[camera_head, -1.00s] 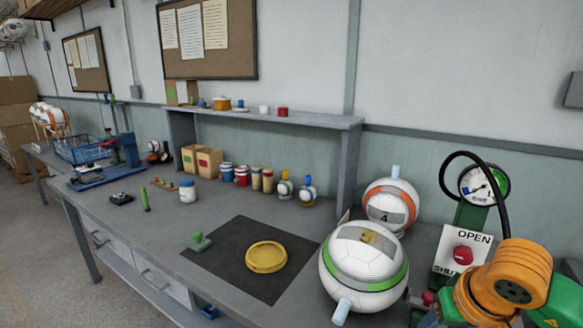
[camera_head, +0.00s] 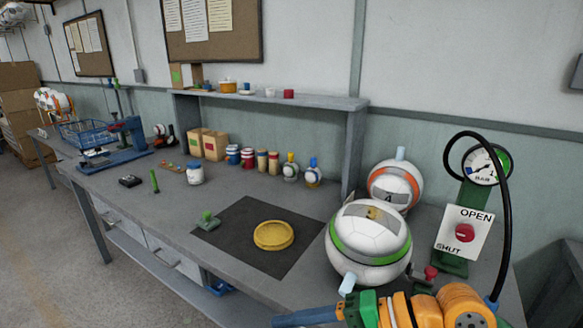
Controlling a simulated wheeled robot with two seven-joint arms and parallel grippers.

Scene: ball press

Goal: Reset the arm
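A jointed orange and green body (camera_head: 455,305) shows at the lower right, cut by the bottom edge. It looks like part of my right arm. A dark blue-grey rod (camera_head: 308,317) sticks out from its left end below the white and green ball (camera_head: 368,242). I cannot make out a pair of fingertips there, so the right gripper's opening cannot be told. Nothing is seen held. No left arm or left gripper shows.
A second ball (camera_head: 396,183) with an orange band stands behind. The gauge stand (camera_head: 486,165) with its OPEN/SHUT panel (camera_head: 464,233) and black hose is at right. A yellow dish (camera_head: 273,236) and green-handled tool (camera_head: 207,220) lie on the dark mat (camera_head: 250,210). The shelf (camera_head: 320,102) overhangs the bench.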

